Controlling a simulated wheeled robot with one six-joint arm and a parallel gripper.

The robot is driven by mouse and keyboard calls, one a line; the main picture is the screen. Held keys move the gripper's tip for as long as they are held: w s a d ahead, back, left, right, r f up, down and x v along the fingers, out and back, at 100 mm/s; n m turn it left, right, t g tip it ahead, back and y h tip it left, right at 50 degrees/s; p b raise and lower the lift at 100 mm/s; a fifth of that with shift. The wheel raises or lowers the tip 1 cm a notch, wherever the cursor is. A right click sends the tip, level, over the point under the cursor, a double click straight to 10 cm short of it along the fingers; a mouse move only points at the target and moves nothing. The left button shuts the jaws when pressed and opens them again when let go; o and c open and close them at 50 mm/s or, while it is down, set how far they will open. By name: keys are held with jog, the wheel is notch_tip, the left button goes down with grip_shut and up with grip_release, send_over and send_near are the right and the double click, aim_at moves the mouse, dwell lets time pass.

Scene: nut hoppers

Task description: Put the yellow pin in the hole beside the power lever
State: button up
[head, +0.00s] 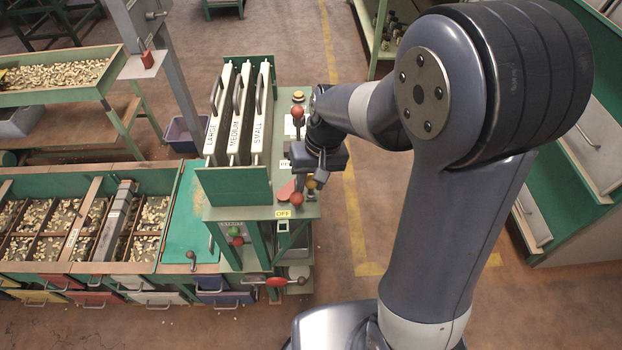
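My gripper (312,177) points down over the right side of the green machine's top. A small yellow piece (311,184), likely the yellow pin, shows at its fingertips. The fingers are too small and dark to tell whether they are shut on it. A lever with a red ball (297,198) stands just below and left of the gripper, near a yellow OFF label (283,213); it looks like the power lever. The hole beside it cannot be made out. Another red ball knob (297,112) and a yellow round button (298,96) are farther back on the machine.
Upright plates (238,115) marked LARGE, MEDIUM and SMALL stand in a rack left of the gripper. Divided bins of nuts (85,232) lie at the left. Lower on the machine are green and red knobs and a red handle (277,282). Floor right of the machine is clear.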

jog(key=o, duration=0.4)
jog(key=shift+o, duration=0.2)
notch_tip(320, 180, up, 11)
jog(key=d, duration=0.2)
jog(key=shift+w+f, duration=0.15)
jog(key=shift+f, duration=0.05)
jog(key=shift+r+p, duration=0.1)
jog(key=shift+p, duration=0.25)
notch_tip(320, 180, up, 9)
jog(key=d+p, duration=0.1)
jog(key=p, duration=0.6)
jog(key=shift+w+d+f, duration=0.15)
jog(key=shift+d+f, duration=0.05)
jog(key=shift+d, duration=0.15)
jog(key=shift+f, duration=0.15)
notch_tip(320, 180, down, 8)
jog(key=a+b, duration=0.1)
jog(key=b, duration=0.6)
jog(key=shift+a+f, duration=0.2)
jog(key=shift+a, duration=0.15)
